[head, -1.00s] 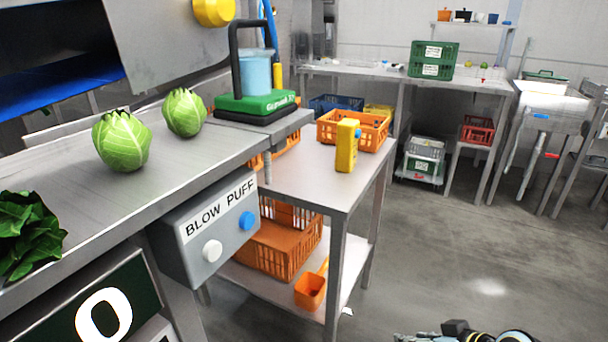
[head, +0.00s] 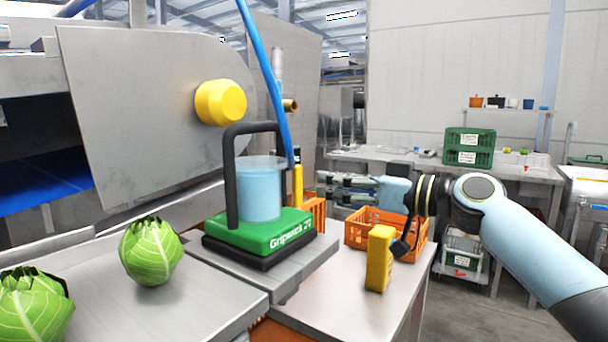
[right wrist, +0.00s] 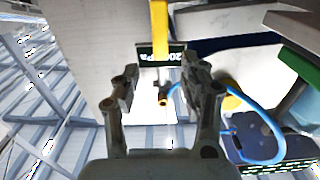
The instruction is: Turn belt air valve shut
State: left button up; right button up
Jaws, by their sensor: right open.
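A yellow bar (head: 297,186), which looks like the valve lever, stands upright beside the blue hose in the head view, below a brass fitting (head: 290,105). In the right wrist view the yellow bar (right wrist: 159,28) crosses in front of a dark display (right wrist: 159,54), and the brass fitting (right wrist: 163,93) shows between the fingers. My right gripper (head: 322,187) is open and empty, its fingertips pointing left, just right of the bar in the head view. It also shows in the right wrist view (right wrist: 160,78). I cannot tell the exact gap to the bar. My left gripper is out of view.
A green-based machine (head: 258,232) with a clear blue cylinder and black handle stands left of the gripper. A blue hose (head: 262,70) hangs nearby. A yellow block (head: 379,258) and an orange crate (head: 357,238) are below the arm. Cabbages (head: 151,250) lie front left.

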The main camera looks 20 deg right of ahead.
aim_at(300, 177)
jog(key=p+x, duration=0.1)
jog(key=x, duration=0.5)
jog(key=shift+w+a, duration=0.25)
jog(key=shift+w, duration=0.05)
jog(key=shift+c, duration=0.2)
grip_shut()
